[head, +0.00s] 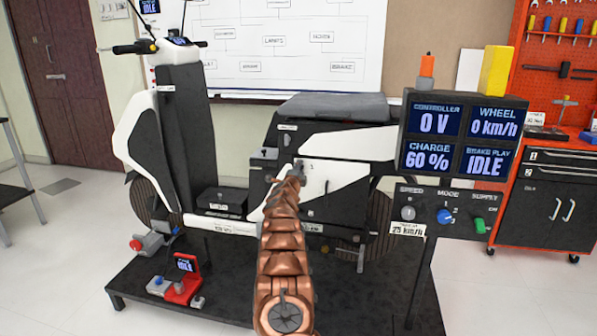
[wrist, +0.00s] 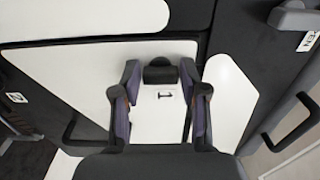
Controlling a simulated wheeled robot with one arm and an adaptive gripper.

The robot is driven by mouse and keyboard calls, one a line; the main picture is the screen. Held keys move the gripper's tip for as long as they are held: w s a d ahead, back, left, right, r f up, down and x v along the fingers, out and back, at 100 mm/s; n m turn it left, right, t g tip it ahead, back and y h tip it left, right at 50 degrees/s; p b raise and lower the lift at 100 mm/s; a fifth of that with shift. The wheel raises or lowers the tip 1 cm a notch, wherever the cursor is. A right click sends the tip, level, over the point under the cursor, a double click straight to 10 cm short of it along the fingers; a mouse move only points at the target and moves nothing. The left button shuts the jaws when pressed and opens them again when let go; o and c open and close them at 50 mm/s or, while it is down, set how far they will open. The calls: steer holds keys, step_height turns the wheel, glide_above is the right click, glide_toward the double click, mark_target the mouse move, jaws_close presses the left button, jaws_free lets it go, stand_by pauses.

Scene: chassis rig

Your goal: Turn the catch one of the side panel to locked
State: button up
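The side panel (head: 345,172) is white and black, on the flank of the scooter-like rig in the head view. Its white face (wrist: 60,75) fills much of the wrist view. Catch one (wrist: 160,75) is a small dark knob, wider than tall in the wrist view, with a "1" mark just below it. My gripper (wrist: 160,68) is open, with one fingertip on each side of the catch and a narrow gap apparent on both sides. In the head view my gripper (head: 297,170) is at the panel's upper left, and my arm hides part of the panel.
A black handle (wrist: 290,122) is at the right of the wrist view. A display board (head: 463,138) with knobs below stands right of the arm. The rig rests on a dark platform (head: 220,295). A red tool cabinet (head: 550,190) stands at far right.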

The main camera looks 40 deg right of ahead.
steer(key=shift+o, duration=1.4)
steer(key=shift+a+r, duration=0.1)
steer(key=shift+a, duration=0.15)
steer(key=v, duration=1.1)
steer(key=shift+s+a, duration=0.2)
steer(key=shift+s, duration=0.05)
stand_by(0.5)
